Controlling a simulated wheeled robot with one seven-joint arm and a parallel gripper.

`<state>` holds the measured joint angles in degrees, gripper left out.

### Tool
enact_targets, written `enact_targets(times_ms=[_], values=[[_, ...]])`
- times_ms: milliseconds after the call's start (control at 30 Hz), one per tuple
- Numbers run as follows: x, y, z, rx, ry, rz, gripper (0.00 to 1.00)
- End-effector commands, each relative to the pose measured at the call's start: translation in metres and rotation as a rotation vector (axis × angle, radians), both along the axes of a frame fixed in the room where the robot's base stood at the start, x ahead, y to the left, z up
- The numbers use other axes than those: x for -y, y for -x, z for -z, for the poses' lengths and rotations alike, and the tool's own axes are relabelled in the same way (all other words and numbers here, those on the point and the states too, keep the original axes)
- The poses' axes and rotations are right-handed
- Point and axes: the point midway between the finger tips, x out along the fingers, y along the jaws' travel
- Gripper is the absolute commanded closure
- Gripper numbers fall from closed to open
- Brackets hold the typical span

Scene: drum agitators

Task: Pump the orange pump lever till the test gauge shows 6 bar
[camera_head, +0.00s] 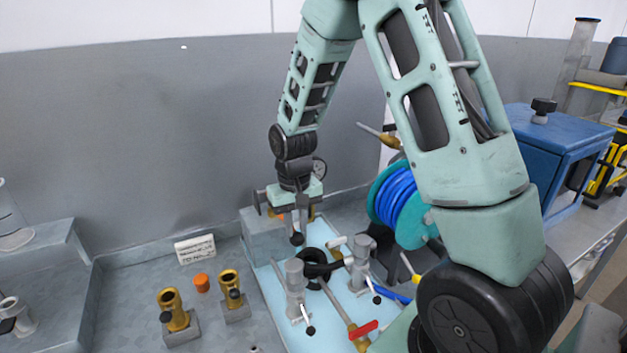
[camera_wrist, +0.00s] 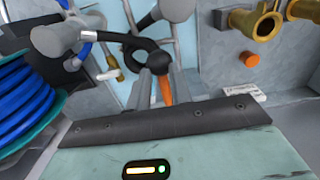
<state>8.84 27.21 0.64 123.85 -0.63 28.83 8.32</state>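The orange pump lever (camera_wrist: 166,92) shows between the two fingers of my gripper (camera_wrist: 163,86) in the wrist view, with a dark round knob beyond them. The fingers stand close together on either side of it; whether both touch it I cannot tell. In the head view my gripper (camera_head: 297,222) points down above the light blue bench plate, and a dark knob (camera_head: 297,239) sits at its fingertips. A round gauge (camera_head: 319,168) is behind my wrist, partly covered; its reading is too small to tell.
Grey valves with black-knobbed handles (camera_head: 296,285), a black hose and a red-handled valve (camera_head: 363,329) stand in front of my gripper. A blue hose reel (camera_head: 397,202) is to the right. Brass fittings (camera_head: 173,309), an orange cap (camera_head: 201,283) and a label plate (camera_head: 195,249) lie left.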

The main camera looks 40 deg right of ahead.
Motion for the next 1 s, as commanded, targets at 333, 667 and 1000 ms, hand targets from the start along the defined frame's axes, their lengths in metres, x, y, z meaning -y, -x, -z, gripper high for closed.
enact_targets(times_ms=[333, 667, 1000], values=[[-0.001, 0.003, 0.017, -0.005, 0.000, 0.000, 0.87], [0.000, -0.001, -0.051, -0.003, -0.001, 0.000, 0.87], [0.001, -0.004, -0.110, -0.002, -0.001, 0.000, 0.87]])
